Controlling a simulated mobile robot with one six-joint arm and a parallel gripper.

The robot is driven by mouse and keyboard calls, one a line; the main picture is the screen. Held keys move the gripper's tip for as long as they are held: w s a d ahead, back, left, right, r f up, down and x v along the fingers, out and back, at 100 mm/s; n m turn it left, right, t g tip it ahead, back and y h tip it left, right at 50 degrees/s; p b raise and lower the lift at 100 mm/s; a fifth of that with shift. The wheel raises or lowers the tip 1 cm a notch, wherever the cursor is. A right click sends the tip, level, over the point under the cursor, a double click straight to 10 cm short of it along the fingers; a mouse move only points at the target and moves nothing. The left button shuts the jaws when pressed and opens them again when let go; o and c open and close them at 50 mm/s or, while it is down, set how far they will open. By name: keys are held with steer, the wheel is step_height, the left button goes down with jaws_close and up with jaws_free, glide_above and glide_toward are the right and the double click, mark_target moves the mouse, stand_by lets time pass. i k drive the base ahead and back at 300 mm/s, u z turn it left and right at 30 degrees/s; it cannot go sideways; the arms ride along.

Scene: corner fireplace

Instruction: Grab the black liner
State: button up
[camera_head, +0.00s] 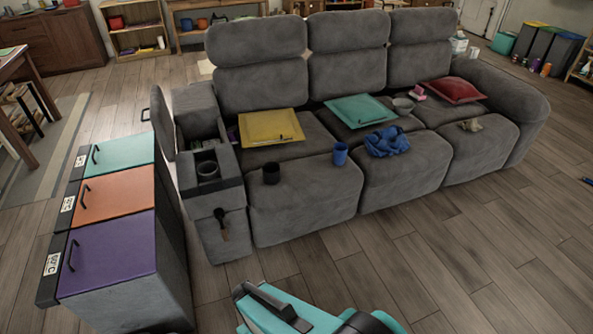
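A dark round cup-shaped insert (207,169) sits in the console of the grey sofa's left armrest. A separate small black cup (271,174) stands upright on the front of the left seat. Either could be the black liner; I cannot tell which from this view. Teal and black parts of my own arm show at the bottom centre, in front of the sofa and apart from both. No gripper fingers can be made out.
Lidded bins (112,255) stand at left. Floor (450,255) is clear at front right.

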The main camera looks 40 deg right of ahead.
mark_target(271, 169)
steer(key=z, duration=0.8)
steer(key=k, duration=0.95)
steer(key=i, duration=0.8)
steer(key=z, duration=0.05)
